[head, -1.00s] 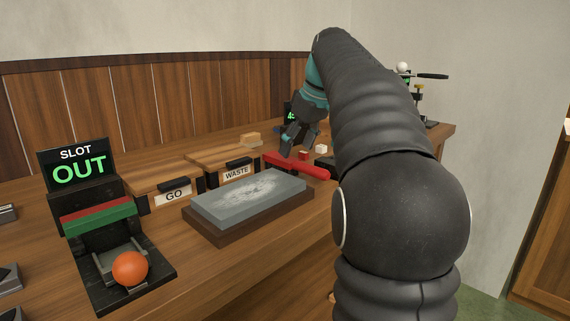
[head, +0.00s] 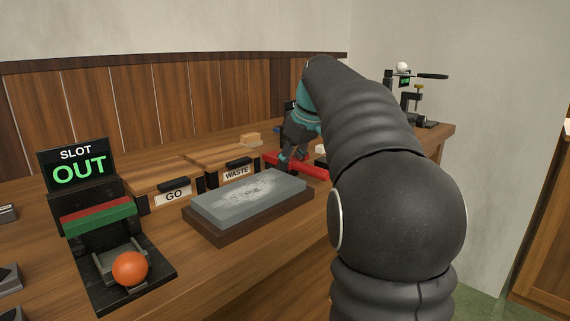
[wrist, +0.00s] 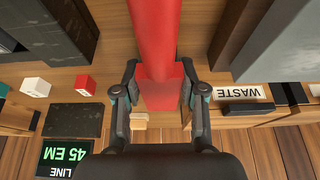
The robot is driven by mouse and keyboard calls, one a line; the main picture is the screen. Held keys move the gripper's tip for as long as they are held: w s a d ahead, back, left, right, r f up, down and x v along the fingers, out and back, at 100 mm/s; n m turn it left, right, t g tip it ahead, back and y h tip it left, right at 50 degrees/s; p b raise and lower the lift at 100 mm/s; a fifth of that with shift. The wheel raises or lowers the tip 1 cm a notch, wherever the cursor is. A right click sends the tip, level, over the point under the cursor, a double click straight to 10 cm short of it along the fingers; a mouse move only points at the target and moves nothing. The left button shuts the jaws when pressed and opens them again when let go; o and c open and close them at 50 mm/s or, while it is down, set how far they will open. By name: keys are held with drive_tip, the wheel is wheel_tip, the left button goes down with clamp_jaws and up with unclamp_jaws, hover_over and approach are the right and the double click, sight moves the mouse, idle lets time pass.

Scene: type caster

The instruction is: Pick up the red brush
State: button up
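The red brush (head: 314,171) lies on the bench behind the grey stone block, partly hidden by my gripper and arm in the head view. In the wrist view the brush (wrist: 153,35) runs up the middle, with its wider red block (wrist: 160,90) nearest me. My gripper (head: 288,163) is down at the brush. In the wrist view my gripper (wrist: 160,72) has one finger on each side of the brush, with narrow gaps showing beside the block. I see no firm grip; the fingers look open around it.
The grey stone (head: 250,198) on its wooden base stands in front of the brush. The WASTE box (head: 236,172) and GO box (head: 173,195) are left of it. White (wrist: 35,87) and red (wrist: 85,84) cubes lie near a dark pad (wrist: 73,120). An orange ball (head: 130,268) sits front left.

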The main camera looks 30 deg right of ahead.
sight(295, 160)
clamp_jaws()
drive_tip(key=shift+r, duration=0.1)
drive_tip(key=shift+r, duration=0.45)
drive_tip(key=v, duration=0.4)
drive_tip(key=shift+w+d, duration=0.3)
drive_tip(key=shift+w, duration=0.1)
drive_tip(key=s+d+r, duration=0.6)
drive_tip(key=s+d, duration=0.1)
drive_tip(key=shift+d+r, duration=0.15)
drive_tip(key=shift+d, duration=0.25)
